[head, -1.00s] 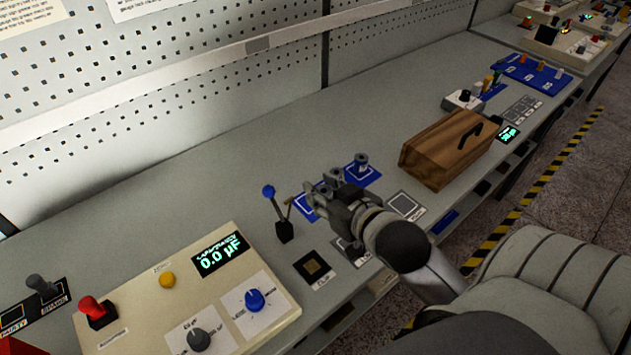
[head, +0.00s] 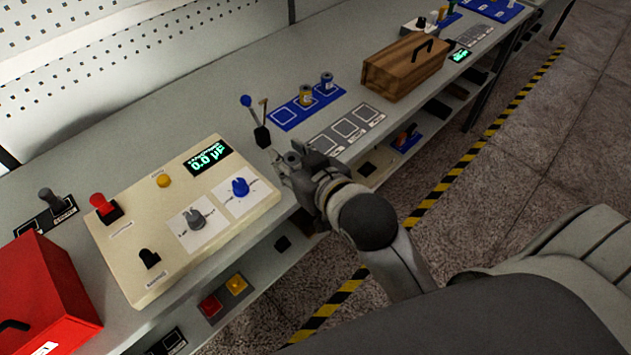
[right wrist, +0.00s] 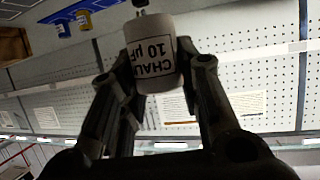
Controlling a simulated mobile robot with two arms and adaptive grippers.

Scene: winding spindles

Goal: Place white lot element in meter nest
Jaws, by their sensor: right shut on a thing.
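My right gripper (head: 291,163) is shut on a white cylinder (right wrist: 152,52), which shows upside-down print reading "CHAU" and "10 µF" in the right wrist view. In the head view the fingers hide most of the cylinder. The gripper is just right of the cream meter panel (head: 133,235), near the bench's front edge. The panel's capacitance display (head: 208,157) reads 0.0 µF. The small dark square pad beside the panel is hidden behind my gripper. I cannot tell whether the cylinder touches anything below. My left gripper is out of view.
A lever with a blue knob (head: 246,101) stands close behind the gripper. A blue mat (head: 284,116) holds a yellow and a blue spool. A grey framed mat (head: 345,128), a wooden box (head: 403,68) and a red box (head: 42,290) also stand on the bench.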

